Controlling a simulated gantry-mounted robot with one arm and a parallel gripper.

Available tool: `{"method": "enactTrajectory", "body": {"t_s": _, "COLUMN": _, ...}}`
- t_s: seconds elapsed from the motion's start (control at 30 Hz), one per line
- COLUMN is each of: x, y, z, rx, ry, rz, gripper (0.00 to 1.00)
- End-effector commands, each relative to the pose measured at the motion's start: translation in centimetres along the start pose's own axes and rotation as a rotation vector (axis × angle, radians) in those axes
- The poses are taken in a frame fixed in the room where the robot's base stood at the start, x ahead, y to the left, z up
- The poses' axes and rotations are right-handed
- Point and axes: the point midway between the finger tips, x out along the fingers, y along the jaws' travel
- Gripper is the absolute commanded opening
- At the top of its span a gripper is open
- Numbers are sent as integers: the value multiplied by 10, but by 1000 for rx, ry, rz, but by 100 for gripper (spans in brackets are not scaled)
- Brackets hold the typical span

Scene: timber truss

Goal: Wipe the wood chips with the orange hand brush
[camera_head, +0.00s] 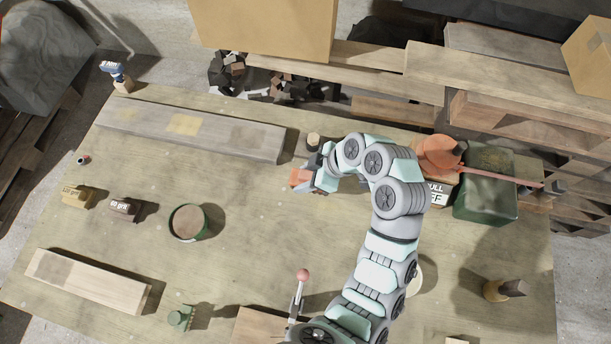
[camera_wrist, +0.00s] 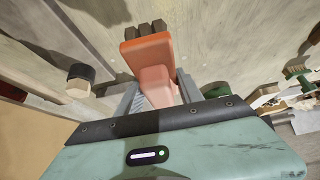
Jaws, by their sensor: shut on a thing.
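The orange hand brush (camera_head: 299,177) is in my gripper (camera_head: 315,172), over the middle of the workbench. In the wrist view the brush (camera_wrist: 148,54) sits between the two grey fingers (camera_wrist: 157,92), its brown bristles (camera_wrist: 146,28) pointing away from the gripper. Whether the bristles touch the bench is not clear. A long grey board (camera_head: 225,140) lies to the left of the brush. It carries a yellowish patch (camera_head: 183,124) and darker patches; I cannot tell if any of these are wood chips. No separate chips can be made out.
A small dark-topped cylinder (camera_head: 313,141) stands close behind the gripper. A green-rimmed round tin (camera_head: 190,222), sanding blocks (camera_head: 123,207) and a short board (camera_head: 88,281) lie left. A green box (camera_head: 487,186) and orange object (camera_head: 438,152) stand right. The bench centre is clear.

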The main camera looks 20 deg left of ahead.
Motion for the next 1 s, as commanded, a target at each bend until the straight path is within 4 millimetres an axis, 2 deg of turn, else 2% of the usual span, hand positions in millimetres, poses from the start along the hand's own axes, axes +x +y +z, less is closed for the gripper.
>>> {"method": "enactTrajectory", "body": {"t_s": 0.03, "x": -8, "y": 0, "z": -6, "rx": -1, "ry": 0, "rz": 0, "gripper": 6}}
{"method": "enactTrajectory", "body": {"t_s": 0.23, "x": -20, "y": 0, "z": -15, "rx": -3, "ry": 0, "rz": -1, "gripper": 6}}
{"method": "enactTrajectory", "body": {"t_s": 1.0, "x": -22, "y": 3, "z": -13, "rx": 20, "ry": 2, "rz": 13, "gripper": 6}}
